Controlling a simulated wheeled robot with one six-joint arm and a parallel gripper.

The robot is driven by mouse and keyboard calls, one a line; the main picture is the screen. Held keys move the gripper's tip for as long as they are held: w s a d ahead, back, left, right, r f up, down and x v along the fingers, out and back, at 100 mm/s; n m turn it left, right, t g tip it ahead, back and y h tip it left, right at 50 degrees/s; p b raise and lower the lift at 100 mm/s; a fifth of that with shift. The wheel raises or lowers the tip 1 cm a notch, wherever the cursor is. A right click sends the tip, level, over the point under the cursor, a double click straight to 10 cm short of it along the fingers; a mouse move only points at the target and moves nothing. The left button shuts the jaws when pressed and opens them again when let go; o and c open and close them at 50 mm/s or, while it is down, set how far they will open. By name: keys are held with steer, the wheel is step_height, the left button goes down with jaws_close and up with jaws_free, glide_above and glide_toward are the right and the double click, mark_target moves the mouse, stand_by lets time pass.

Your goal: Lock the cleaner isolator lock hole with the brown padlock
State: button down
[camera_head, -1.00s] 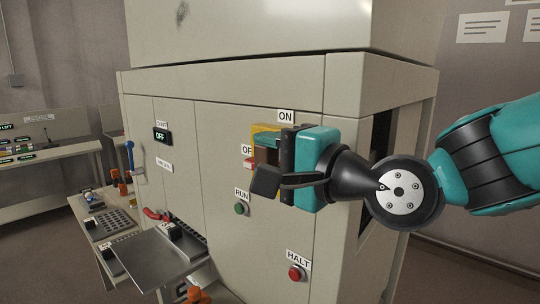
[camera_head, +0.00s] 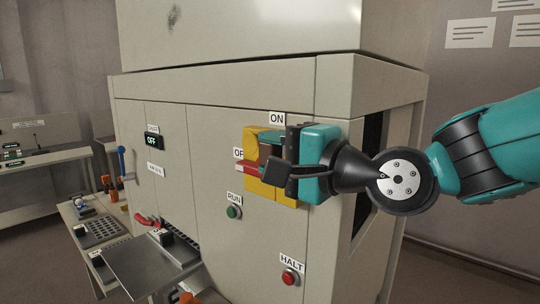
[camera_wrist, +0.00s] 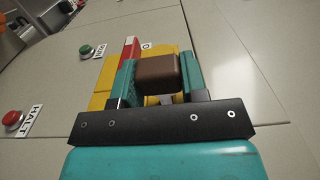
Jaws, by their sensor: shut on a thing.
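My gripper (camera_wrist: 160,80) is shut on the brown padlock (camera_wrist: 158,73), which sits between the two teal fingers in the wrist view. Its grey shackle is mostly hidden. The cleaner isolator is a yellow plate (camera_head: 257,134) with a red handle (camera_head: 248,168) on the cabinet front, between the ON and OFF labels. The handle points left towards the OFF label, which is partly covered. My gripper is in front of the isolator and covers its right part in the head view. The lock hole is hidden. I cannot tell whether the padlock touches the isolator.
The grey cabinet (camera_head: 218,110) fills the middle. A green RUN button (camera_head: 234,212) and red HALT button (camera_head: 290,277) sit below the isolator. A metal tray (camera_head: 150,264) juts out at lower left, near a side table (camera_head: 100,232) holding small items.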

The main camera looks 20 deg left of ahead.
steer(key=shift+w+d, duration=0.15)
steer(key=shift+w, duration=0.25)
